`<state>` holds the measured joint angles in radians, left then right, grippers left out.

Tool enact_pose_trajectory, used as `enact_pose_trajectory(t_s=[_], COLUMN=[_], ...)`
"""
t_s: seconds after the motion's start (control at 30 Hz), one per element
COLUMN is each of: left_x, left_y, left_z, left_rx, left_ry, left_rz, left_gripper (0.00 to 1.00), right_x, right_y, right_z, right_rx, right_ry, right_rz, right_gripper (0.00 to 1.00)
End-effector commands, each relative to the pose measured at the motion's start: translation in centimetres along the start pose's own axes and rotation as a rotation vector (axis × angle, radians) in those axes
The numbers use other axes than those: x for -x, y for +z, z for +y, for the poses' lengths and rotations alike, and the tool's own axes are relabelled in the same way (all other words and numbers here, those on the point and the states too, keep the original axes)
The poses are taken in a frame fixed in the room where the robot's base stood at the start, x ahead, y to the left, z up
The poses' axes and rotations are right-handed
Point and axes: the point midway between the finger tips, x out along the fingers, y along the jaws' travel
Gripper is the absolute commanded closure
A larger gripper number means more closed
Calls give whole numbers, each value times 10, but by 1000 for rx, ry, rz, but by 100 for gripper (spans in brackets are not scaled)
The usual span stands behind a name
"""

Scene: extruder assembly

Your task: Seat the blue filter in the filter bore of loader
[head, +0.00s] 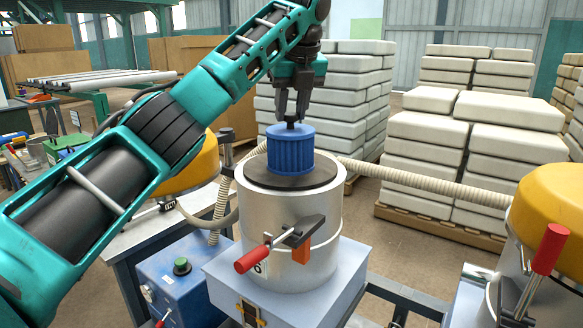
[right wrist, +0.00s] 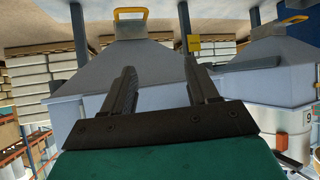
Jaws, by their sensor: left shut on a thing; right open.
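The blue filter (head: 290,152) is a ribbed cylinder with a dark knob on top. It stands upright over the dark round top of the silver loader (head: 290,225) in the head view. Its lower end meets the dark top around the middle; whether it is inside the bore I cannot tell, as the bore is hidden behind it. My left gripper (head: 291,120) points down from above and is shut on the filter's knob. My right gripper (right wrist: 160,88) shows in the right wrist view, open and empty, away from the filter.
The loader has a red-handled latch (head: 253,259) on its front and stands on a pale box. Yellow-topped units (head: 553,205) stand to either side. A ribbed hose (head: 430,184) runs behind. Stacked white sacks (head: 455,140) fill the back right. A blue control box (head: 180,275) is at front left.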

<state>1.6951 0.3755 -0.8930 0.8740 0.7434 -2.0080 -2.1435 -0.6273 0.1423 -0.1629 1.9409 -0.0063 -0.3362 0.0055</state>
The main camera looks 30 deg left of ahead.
Motion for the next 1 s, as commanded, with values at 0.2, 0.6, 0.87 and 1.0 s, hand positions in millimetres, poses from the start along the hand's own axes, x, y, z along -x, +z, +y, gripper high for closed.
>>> enact_pose_trajectory(t_s=[0.2, 0.6, 0.87, 1.0], left_x=[-50, -93, -114, -114], left_y=[-21, -38, -47, -47], left_z=[0, 1, 0, 0], left_rx=[-2, 0, 1, 1], left_ry=[1, 2, -1, -1], left_rz=[3, 1, -1, -1], left_gripper=[100, 100, 100, 100], right_x=[0, 0, 0, -1], right_y=[0, 0, -1, -1], right_z=[0, 0, 0, 0], right_rx=[-1, -1, 0, 0], right_ry=[0, 0, 0, 0], right_rz=[0, 0, 1, 2], right_gripper=[41, 41, 41, 41])
